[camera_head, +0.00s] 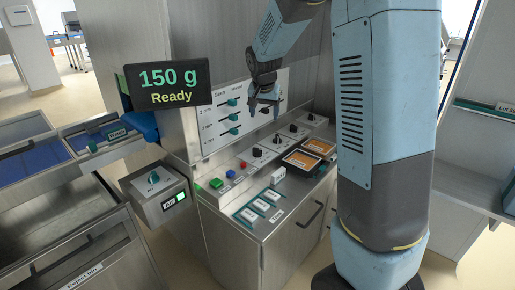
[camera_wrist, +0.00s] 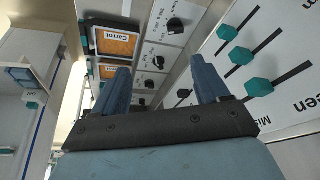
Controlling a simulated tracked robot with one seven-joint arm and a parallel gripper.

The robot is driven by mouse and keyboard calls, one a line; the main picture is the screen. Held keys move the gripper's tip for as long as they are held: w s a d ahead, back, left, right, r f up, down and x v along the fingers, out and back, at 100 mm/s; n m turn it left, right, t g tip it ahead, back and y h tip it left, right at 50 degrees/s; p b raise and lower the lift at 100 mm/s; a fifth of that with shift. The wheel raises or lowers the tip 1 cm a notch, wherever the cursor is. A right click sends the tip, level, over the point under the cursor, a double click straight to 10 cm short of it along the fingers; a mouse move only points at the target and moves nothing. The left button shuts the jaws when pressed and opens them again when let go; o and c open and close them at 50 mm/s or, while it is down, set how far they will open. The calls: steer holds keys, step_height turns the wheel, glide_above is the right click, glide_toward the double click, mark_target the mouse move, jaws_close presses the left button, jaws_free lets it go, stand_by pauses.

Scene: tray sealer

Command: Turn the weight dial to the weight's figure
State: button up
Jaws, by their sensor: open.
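The display (camera_head: 168,84) at the upper left of the head view reads "150 g" and "Ready". A row of black dials runs along the sloped panel, among them a near dial (camera_head: 257,152) and a far dial (camera_head: 311,117). Their labels are too small to tell which is the weight dial. In the wrist view a large black dial (camera_wrist: 175,25) lies beyond the fingers, with smaller dials (camera_wrist: 150,84) between them. My gripper (camera_head: 264,112) is open and empty, above the dial row and in front of the slider board; it also shows in the wrist view (camera_wrist: 163,78).
The white board (camera_head: 215,143) with teal sliders stands behind the dials. Carrot-labelled trays (camera_head: 319,146) lie beside the dial row. A green button (camera_head: 216,183) and red button (camera_head: 243,165) are at the near end.

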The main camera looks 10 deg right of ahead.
steer(key=m+h, duration=0.1)
glide_toward(257, 149)
steer(key=x, duration=0.9)
steer(key=shift+w+d+r, duration=0.1)
steer(key=shift+w+r, duration=0.05)
steer(key=shift+w, duration=0.05)
steer(key=shift+c, duration=0.4)
steer(key=c, duration=0.9)
steer(key=shift+d, duration=0.1)
steer(key=shift+c, duration=0.4)
